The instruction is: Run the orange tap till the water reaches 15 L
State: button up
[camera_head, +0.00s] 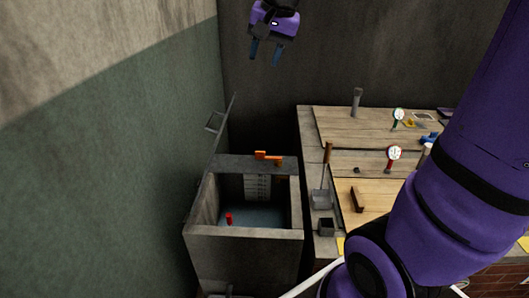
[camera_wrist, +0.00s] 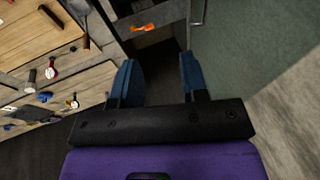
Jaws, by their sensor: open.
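The orange tap (camera_head: 268,156) sits on the back rim of a grey open-topped tank (camera_head: 246,234) in the head view. It also shows at the top of the wrist view (camera_wrist: 145,28). Water (camera_head: 258,215) lies in the tank, with a small red object (camera_head: 229,218) at its surface. A pale scale (camera_head: 257,188) with marks stands on the inner back wall; its figures are too small to read. My gripper (camera_head: 264,54) is open and empty, high above and behind the tank, apart from the tap. Its blue fingers also show in the wrist view (camera_wrist: 157,80).
A raised lid (camera_head: 216,125) stands at the tank's left, near the green wall (camera_head: 130,170).

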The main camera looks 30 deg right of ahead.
jog(key=w+d+f+m, duration=0.2)
jog(key=w+d+f, duration=0.1)
jog(key=w, duration=0.4)
jog(key=w+d+f+m, duration=0.2)
jog(key=w+f+m, duration=0.1)
jog(key=w, duration=0.4)
jog(key=m+g+y, duration=0.1)
jog(key=m+y, duration=0.2)
jog(key=m, duration=1)
send_over(260, 152)
jog(key=s+d, duration=0.2)
jog(key=d, duration=0.2)
notch_tip(260, 152, down, 40)
jog(key=x, duration=1.1)
jog(key=shift+f, duration=0.1)
grip_shut()
